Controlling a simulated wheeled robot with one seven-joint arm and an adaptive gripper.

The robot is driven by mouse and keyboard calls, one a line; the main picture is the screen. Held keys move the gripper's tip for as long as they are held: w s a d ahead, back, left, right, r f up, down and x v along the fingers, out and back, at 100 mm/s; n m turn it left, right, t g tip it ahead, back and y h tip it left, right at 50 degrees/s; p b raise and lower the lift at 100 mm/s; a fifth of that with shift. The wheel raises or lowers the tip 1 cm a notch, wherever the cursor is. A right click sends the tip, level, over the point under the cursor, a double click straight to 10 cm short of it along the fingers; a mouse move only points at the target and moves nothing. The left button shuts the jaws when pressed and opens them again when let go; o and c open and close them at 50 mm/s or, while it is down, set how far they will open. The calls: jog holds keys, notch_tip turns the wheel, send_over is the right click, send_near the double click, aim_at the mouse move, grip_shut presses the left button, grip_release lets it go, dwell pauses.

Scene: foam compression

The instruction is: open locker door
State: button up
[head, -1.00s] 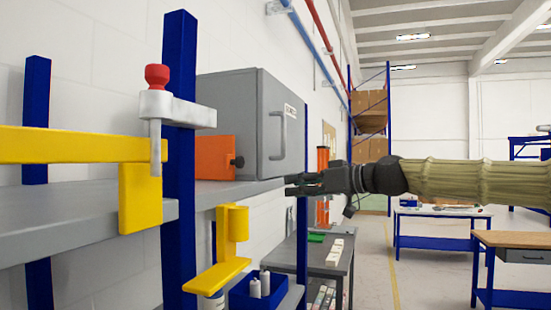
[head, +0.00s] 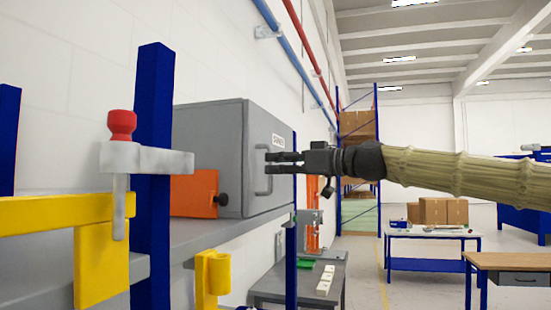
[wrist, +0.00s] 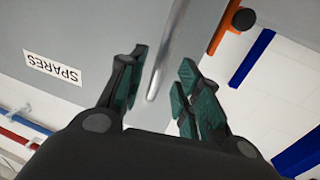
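The grey locker (head: 210,150) stands on a grey shelf. Its door (head: 270,135) looks closed and carries a bar handle (head: 265,181) and a label; the label reads SPARES in the wrist view (wrist: 53,69). My gripper (head: 269,162) is level with the upper part of the handle in the head view. In the wrist view my gripper (wrist: 160,85) is open, with the metal handle (wrist: 168,55) running between its two fingers. I see a gap between the handle and each finger. The fingertips hide part of the handle in the head view.
A blue post (head: 153,170) with a grey, red-topped clamp (head: 140,160) and a yellow bar (head: 50,213) stand nearer.

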jog(key=shift+p+x, duration=0.35)
jog(key=shift+x, duration=1.1)
jog(key=shift+d, duration=0.2)
jog(key=shift+a+f, duration=0.1)
grip_shut()
jog(key=shift+s+d, duration=0.1)
jog(key=shift+d, duration=0.25)
